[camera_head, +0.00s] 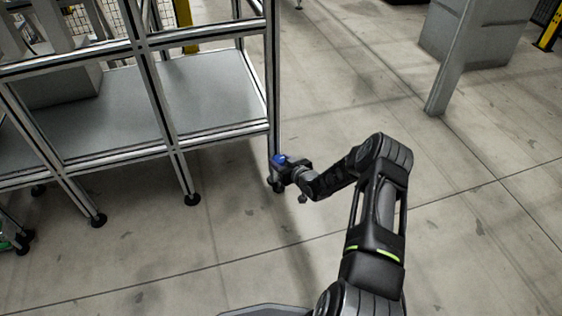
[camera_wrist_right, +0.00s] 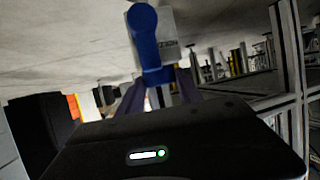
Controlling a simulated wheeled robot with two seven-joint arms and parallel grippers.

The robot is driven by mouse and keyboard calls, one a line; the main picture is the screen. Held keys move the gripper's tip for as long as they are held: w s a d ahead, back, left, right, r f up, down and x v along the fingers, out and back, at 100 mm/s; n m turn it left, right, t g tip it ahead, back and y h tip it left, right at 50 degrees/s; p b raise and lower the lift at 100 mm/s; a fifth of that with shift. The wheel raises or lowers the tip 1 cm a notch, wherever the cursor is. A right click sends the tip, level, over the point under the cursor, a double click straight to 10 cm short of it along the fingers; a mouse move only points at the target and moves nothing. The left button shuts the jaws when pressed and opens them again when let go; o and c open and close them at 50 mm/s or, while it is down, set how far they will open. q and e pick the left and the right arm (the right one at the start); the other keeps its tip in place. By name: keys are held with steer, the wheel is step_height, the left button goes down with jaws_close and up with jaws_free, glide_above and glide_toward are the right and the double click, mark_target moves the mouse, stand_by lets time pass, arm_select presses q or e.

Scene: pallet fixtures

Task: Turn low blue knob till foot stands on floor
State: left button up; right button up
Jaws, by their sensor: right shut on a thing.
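The low blue knob (camera_head: 279,159) is at the bottom of the near right leg of the metal frame (camera_head: 273,95), just above the floor. My right gripper (camera_head: 286,169) is at the knob and shut on it, its arm coming in from the right. In the right wrist view the blue knob (camera_wrist_right: 150,45) is large, with a grey block beside it and the fingers reaching to it from below. The foot under this leg is mostly hidden by the gripper, so I cannot tell whether it touches the floor. My left gripper is not in view.
The frame's grey lower shelf (camera_head: 210,90) lies left of the knob. Other legs end in black feet (camera_head: 192,199) on the concrete floor. A grey post (camera_head: 450,70) stands at the upper right. The floor (camera_head: 480,230) at the right is clear.

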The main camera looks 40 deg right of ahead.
steer(key=shift+a, duration=0.1)
steer(key=shift+w+a+r+m+g+h+p, duration=0.1)
steer(key=shift+a+m+g+h+p, duration=0.1)
steer(key=shift+m+h+p, duration=0.5)
steer(key=shift+a+m+g+h+p, duration=0.2)
steer(key=shift+m+h+p, duration=0.3)
steer(key=shift+m+h, duration=0.4)
steer(key=shift+w+a+m+g+h, duration=0.1)
steer(key=shift+m+g+h, duration=0.3)
steer(key=shift+m+h, duration=0.4)
steer(key=shift+a+m+g+h, duration=0.1)
steer(key=shift+m+g+h, duration=0.4)
steer(key=shift+m+h, duration=0.45)
steer(key=m+g+h, duration=0.1)
steer(key=m+g+h+b, duration=0.1)
steer(key=m+g+h, duration=0.1)
steer(key=shift+w+a+f, duration=0.1)
steer(key=shift+w+f, duration=0.15)
steer(key=shift+r+m+g+h+b, duration=0.1)
steer(key=shift+m+g+h+b, duration=0.6)
steer(key=shift+m+g, duration=0.5)
steer(key=shift+w, duration=0.1)
